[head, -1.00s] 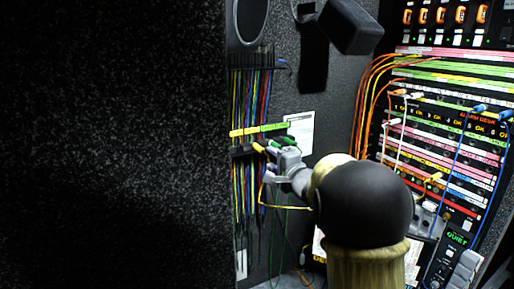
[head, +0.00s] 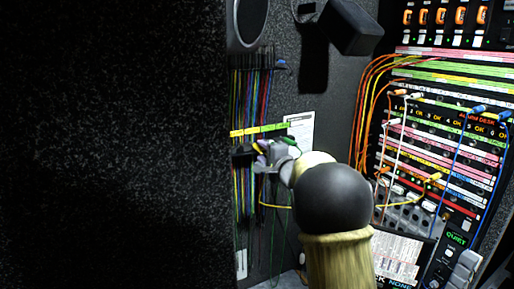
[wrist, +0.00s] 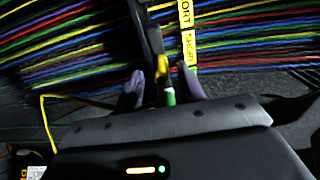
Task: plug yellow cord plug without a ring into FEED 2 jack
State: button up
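Yellow plug (wrist: 162,68) hangs at the black cord holder (wrist: 145,30), between my fingers in the wrist view; whether it has a ring is too blurred to tell. A green plug (wrist: 169,97) is just beside it, nearer the palm. In the head view the yellow plug (head: 258,147) is at the holder, partly hidden by my gripper (head: 272,157). My gripper (wrist: 162,86) is open, with a finger on each side of the plugs and gaps to them. The patch panel (head: 447,150) stands at the right; the FEED 2 label is not legible.
A yellow cord sags from there to a yellow plug (head: 435,177) at the panel. Orange, white and blue cords cross the panel. A black lamp-like box (head: 348,27) juts out above.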

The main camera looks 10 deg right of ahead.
aim_at(256, 147)
jog(key=p+x, duration=0.1)
jog(key=x, duration=0.2)
jog(key=shift+d+r+p, duration=0.1)
jog(key=shift+r+p, duration=0.1)
jog(key=shift+p, duration=0.2)
jog(key=shift+w+f, duration=0.15)
jog(key=shift+w, duration=0.05)
jog(key=shift+p, duration=0.7)
dwell(0.5)
jog(key=shift+c, duration=0.2)
grip_shut()
jog(key=o, duration=0.8)
grip_release()
